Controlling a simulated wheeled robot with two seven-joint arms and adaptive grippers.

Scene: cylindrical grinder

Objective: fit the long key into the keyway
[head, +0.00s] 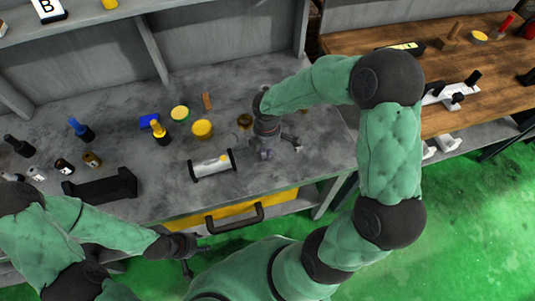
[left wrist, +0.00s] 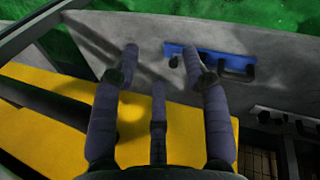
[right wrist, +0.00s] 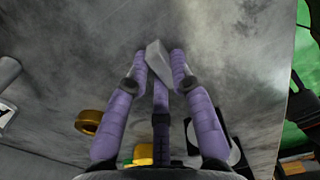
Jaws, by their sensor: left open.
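A pale grey block-shaped key (right wrist: 157,55) sits between the fingertips of my right gripper (right wrist: 159,62), which appear closed on its sides. In the head view my right gripper (head: 278,147) is low over the grey bench, right of the light cylinder (head: 212,166). That cylinder lies between two black end plates and has a small yellowish mark on top. I cannot make out a keyway at this size. My left gripper (head: 190,254) is open and empty by the bench's front edge; it also shows in the left wrist view (left wrist: 160,52).
A yellow drawer (head: 225,216) with a dark handle is below the bench front. A black tray (head: 100,187), several bottles, round tins (head: 202,129) and a brass-coloured ring (right wrist: 88,121) stand around the bench. A wooden table (head: 450,65) stands right.

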